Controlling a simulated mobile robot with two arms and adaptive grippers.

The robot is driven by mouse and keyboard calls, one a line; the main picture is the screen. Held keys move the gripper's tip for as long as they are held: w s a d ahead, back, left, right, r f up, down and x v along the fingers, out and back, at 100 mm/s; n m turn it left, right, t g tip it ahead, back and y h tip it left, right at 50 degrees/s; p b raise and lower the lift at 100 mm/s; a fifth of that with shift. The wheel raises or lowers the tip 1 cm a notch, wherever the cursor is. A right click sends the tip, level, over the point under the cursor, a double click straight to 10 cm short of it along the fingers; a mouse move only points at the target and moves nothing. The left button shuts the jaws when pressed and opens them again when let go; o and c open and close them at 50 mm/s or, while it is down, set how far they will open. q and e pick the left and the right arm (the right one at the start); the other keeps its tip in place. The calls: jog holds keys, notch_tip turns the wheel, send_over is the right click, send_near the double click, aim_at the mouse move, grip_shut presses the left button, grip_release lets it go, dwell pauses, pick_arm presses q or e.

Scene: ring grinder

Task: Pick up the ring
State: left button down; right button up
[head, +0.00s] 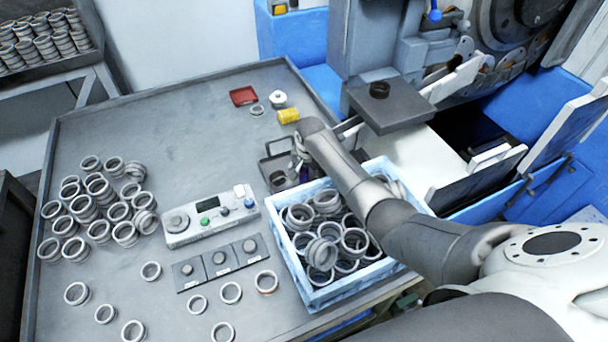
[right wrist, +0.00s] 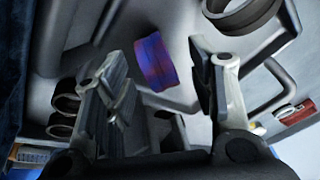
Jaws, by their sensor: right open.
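My right gripper (head: 301,153) is over the small dark holder (head: 266,158) beside the blue crate, partly hidden by my forearm. In the right wrist view its two fingers (right wrist: 160,82) stand apart, with nothing clasped. A purple-blue ring-like band (right wrist: 155,62) shows beyond and between the fingers; a bit of purple (head: 304,174) also shows below the gripper in the head view. A dark ring sits in the holder (head: 277,180), and a large dark ring (right wrist: 242,12) shows at the top of the wrist view. Which ring the task means, I cannot tell. My left gripper is out of view.
A blue crate (head: 317,297) full of metal rings stands at the table's front right. Many loose rings (head: 98,208) lie at left. A control box (head: 208,218), yellow cylinder (head: 288,116) and red tray (head: 243,96) are nearby. A machine platform (head: 395,112) bears another dark ring.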

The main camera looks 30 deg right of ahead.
jog(key=shift+f, duration=0.1)
grip_shut()
dwell(0.3)
dwell(0.4)
